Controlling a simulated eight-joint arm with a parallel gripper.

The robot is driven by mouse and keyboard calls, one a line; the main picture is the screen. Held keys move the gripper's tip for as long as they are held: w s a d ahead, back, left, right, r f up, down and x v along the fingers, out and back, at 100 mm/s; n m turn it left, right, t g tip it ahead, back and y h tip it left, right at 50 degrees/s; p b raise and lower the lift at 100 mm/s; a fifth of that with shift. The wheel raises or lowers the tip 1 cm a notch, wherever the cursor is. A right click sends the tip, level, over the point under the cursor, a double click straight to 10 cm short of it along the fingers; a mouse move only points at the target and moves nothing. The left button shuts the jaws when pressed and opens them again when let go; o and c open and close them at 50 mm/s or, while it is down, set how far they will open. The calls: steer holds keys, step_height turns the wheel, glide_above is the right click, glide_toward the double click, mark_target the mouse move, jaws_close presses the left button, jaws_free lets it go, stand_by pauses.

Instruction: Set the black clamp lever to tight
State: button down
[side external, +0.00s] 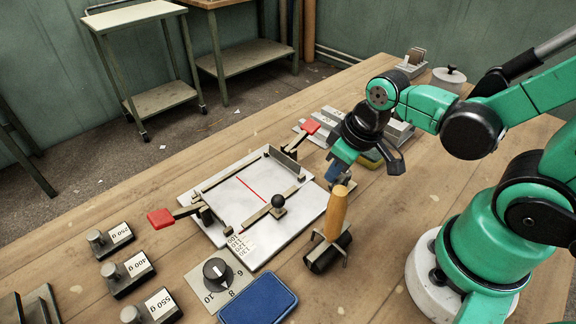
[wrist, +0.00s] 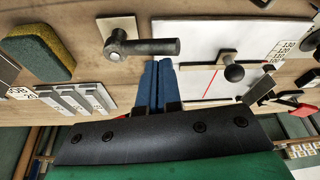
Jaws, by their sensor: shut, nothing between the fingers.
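The black clamp lever (wrist: 150,47) shows in the wrist view on a pale mounting plate (wrist: 117,27). Its pivot is at the left, and its handle points right, toward the white feeder board (wrist: 190,28). My gripper (wrist: 157,62) has its blue fingers shut and empty, with the tips close below the handle in the picture. I cannot tell whether they touch it. In the side view my gripper (side external: 333,176) points down just beyond the board's right corner, and the lever is largely hidden around it. No tight or loose mark is readable.
The board (side external: 300,220) carries a black ball knob (side external: 278,201) and red-handled clamps (side external: 160,218). A wooden-handled tool (side external: 336,212) stands close in front of my gripper. A yellow-green sponge (wrist: 42,52) and grey blocks (wrist: 75,100) lie beside the lever. Bare table shows at the right.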

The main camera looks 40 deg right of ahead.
steer(key=n, duration=0.1)
steer(key=s+n, duration=0.1)
steer(key=n+y, duration=0.1)
steer(key=shift+s+d+n, duration=0.2)
steer(key=shift+s+n, duration=0.05)
steer(key=shift+n, duration=0.15)
steer(key=n, duration=0.1)
steer(key=n+g, duration=0.1)
steer(key=shift+s+d+n+y, duration=0.3)
steer(key=shift+s+n+y, duration=0.1)
steer(key=n, duration=0.2)
steer(key=d+n, duration=0.1)
steer(key=s+n+g, duration=0.1)
steer(key=n, duration=0.1)
steer(key=shift+d+n+y, duration=0.3)
steer(key=shift+y, duration=0.1)
steer(key=shift+s+d, duration=0.1)
steer(key=shift+s, duration=0.05)
steer(key=shift+d, duration=0.15)
step_height(320, 180, up, 12)
steer(key=shift+a+f, duration=0.15)
steer(key=shift+a, duration=0.05)
stand_by(0.4)
